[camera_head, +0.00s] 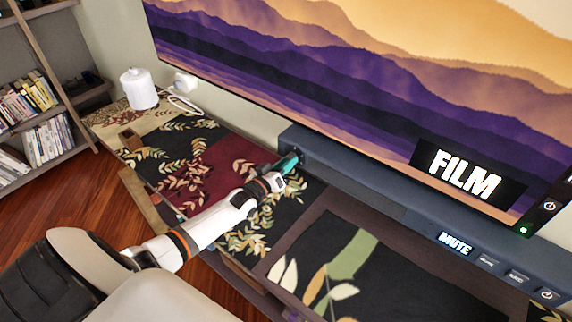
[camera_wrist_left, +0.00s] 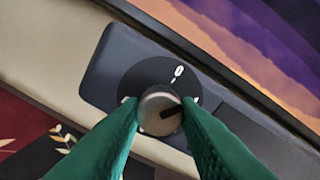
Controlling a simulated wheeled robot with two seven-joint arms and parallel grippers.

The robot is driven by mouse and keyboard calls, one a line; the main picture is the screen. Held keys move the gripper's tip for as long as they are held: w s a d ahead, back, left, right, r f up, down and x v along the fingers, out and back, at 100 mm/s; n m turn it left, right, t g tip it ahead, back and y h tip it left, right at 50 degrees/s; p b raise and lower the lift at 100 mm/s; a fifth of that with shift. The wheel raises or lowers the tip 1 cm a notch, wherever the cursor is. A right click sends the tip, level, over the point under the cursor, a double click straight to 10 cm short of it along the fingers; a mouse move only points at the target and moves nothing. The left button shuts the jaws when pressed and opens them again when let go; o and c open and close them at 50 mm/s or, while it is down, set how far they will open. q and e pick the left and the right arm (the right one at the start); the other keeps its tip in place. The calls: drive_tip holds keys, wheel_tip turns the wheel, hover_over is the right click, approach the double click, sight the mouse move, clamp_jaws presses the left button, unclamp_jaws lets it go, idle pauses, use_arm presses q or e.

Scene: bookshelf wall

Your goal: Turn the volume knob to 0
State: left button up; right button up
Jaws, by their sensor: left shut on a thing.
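The volume knob (camera_wrist_left: 154,103) is a small round silver knob on a black dial at the end of the dark blue soundbar (camera_wrist_left: 118,56). A dark line on its face points right and slightly up. A white 0 (camera_wrist_left: 179,72) is on the dial, above and right of the knob. My left gripper (camera_wrist_left: 159,108) is shut on the knob, one green finger on each side. In the head view my left gripper (camera_head: 289,163) is at the left end of the soundbar (camera_head: 365,185), hiding most of the knob. My right gripper is not in view.
The soundbar display (camera_head: 456,244) reads MUTE, with buttons to its right. A large screen (camera_head: 330,80) showing FILM stands behind it. A leaf-patterned cabinet (camera_head: 215,165) lies below my left arm. A white canister (camera_head: 140,90) stands at the far left end, near a bookshelf (camera_head: 35,110).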

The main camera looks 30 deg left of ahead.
use_arm(q)
drive_tip(key=n+b, duration=0.1)
drive_tip(key=n, duration=0.5)
drive_tip(key=shift+f+n+b, duration=0.15)
drive_tip(key=shift+n+b, duration=0.15)
drive_tip(key=shift+b, duration=0.1)
drive_tip(key=shift+d, duration=0.1)
drive_tip(key=o, duration=1)
drive_tip(key=s, duration=0.8)
drive_tip(key=s+a, duration=0.1)
drive_tip(key=s, duration=0.3)
